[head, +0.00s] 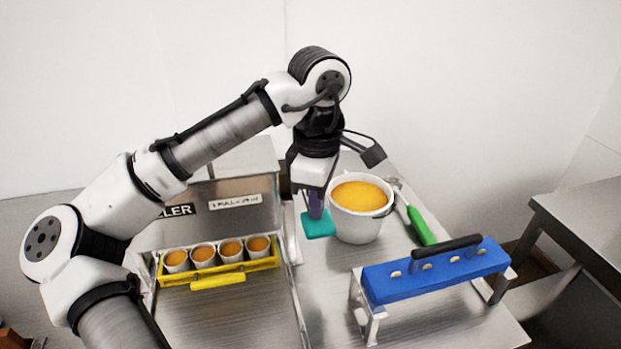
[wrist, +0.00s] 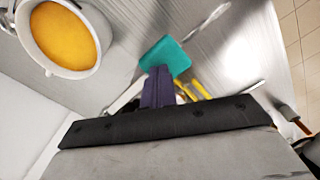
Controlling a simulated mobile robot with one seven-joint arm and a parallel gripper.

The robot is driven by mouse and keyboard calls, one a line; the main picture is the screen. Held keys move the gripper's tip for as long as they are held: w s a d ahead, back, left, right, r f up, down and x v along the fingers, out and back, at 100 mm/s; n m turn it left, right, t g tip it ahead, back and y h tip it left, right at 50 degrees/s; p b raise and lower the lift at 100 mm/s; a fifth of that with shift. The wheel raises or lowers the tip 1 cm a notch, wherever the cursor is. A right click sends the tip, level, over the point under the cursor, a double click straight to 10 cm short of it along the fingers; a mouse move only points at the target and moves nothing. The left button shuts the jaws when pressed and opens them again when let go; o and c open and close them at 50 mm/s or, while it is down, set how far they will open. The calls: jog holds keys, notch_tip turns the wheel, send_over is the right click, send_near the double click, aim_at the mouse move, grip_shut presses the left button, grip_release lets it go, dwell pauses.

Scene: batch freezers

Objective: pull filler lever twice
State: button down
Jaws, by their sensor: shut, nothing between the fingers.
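The filler (head: 190,240) is a steel box at centre left, with a partly hidden label ending in "LER" and a smaller pull label. A flat teal pad (head: 318,227) is at the filler's right side; it also shows in the wrist view (wrist: 166,56). It may be the lever's end, but its link to the filler is not clear. My gripper (head: 315,207) points down just above the pad. Its purple fingers (wrist: 157,88) are shut with nothing between them. I cannot tell whether the fingertips touch the pad.
A yellow rack (head: 222,280) holds several orange-filled cups in the filler's front. Close right of my gripper stands a white bucket (head: 355,228) of orange mix. Beyond it lies a green-handled tool (head: 420,226). A blue rack (head: 435,275) with a black handle stands front right.

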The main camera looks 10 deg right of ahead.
jog(key=shift+r+p, duration=2.6)
jog(key=shift+r, duration=0.45)
jog(key=shift+f, duration=0.1)
notch_tip(320, 180, up, 5)
jog(key=shift+s, duration=0.1)
